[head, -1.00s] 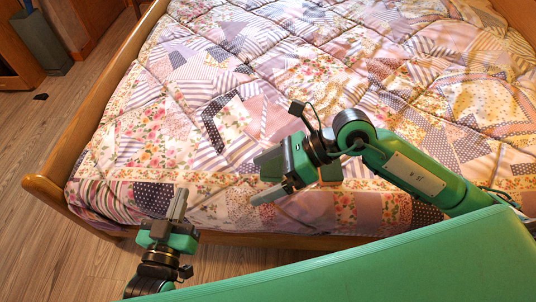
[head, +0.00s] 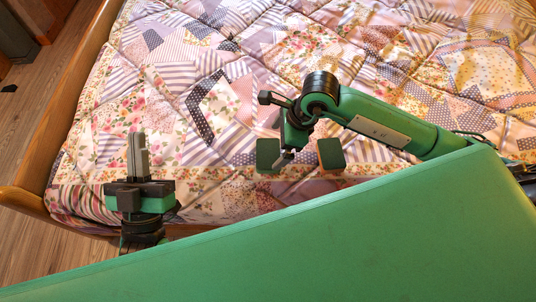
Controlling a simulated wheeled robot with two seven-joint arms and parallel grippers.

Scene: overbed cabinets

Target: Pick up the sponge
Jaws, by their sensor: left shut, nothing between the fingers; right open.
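The sponge (head: 331,155), a small block with a dark green top and an orange-tan side, lies on the quilt near the bed's front edge. My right gripper (head: 284,157) is just left of it, low over the quilt, with a gap between them. It is open and holds nothing that I can see; its fingers are largely hidden by the wrist. A similar dark green block (head: 268,154) shows at its left side; I cannot tell whether it is part of the gripper. My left gripper (head: 138,155) is shut and empty, at the bed's front left, away from the sponge.
The bed, with a patchwork quilt (head: 190,75), fills most of the view. Its wooden frame (head: 62,125) runs along the left, with wood floor (head: 28,130) beyond. The quilt behind the sponge is clear. My green body covers the foreground.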

